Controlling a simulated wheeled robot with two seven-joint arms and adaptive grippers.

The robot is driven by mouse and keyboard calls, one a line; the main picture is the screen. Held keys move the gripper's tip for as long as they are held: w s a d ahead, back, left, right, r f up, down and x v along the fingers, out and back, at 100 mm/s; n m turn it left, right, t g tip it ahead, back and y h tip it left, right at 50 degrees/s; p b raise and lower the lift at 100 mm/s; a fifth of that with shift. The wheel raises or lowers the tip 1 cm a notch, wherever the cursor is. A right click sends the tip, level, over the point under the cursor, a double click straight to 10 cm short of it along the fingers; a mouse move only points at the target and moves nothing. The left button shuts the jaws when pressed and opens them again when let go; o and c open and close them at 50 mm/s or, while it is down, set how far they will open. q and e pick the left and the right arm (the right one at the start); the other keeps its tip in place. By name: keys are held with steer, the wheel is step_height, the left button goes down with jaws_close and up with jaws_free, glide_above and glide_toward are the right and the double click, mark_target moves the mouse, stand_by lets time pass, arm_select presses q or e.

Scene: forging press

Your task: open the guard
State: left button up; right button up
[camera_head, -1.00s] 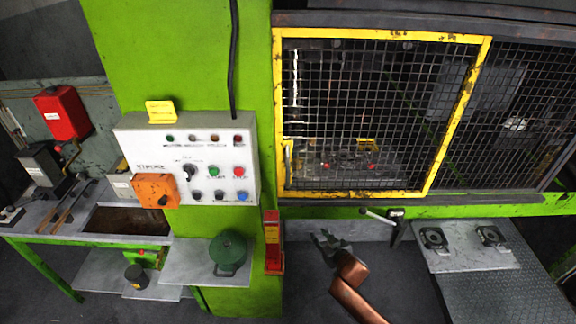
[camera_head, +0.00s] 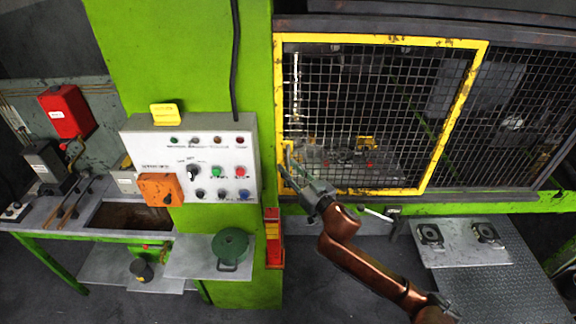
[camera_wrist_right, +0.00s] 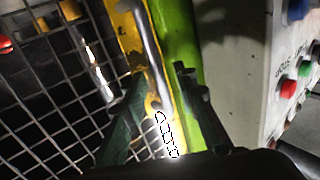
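The guard (camera_head: 455,110) is a yellow-framed wire-mesh panel on the front of the press, closed over the opening. Its upright handle (camera_head: 288,155) is on the left side of the frame. In the right wrist view the handle (camera_wrist_right: 148,50) is a grey bar running up between my fingers, beside the yellow frame. My right gripper (camera_head: 292,172) is at the lower part of this handle. It also shows in the right wrist view (camera_wrist_right: 160,90), open, with one dark finger on each side of the bar. I cannot tell whether either finger touches it. My left gripper is not in view.
A grey control panel (camera_head: 222,150) with buttons and an orange box (camera_head: 160,188) is left of the guard. A small lever (camera_head: 377,215) sticks out below the guard, near my right arm.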

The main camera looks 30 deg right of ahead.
steer(key=shift+w, duration=0.6)
jaws_close()
stand_by(0.3)
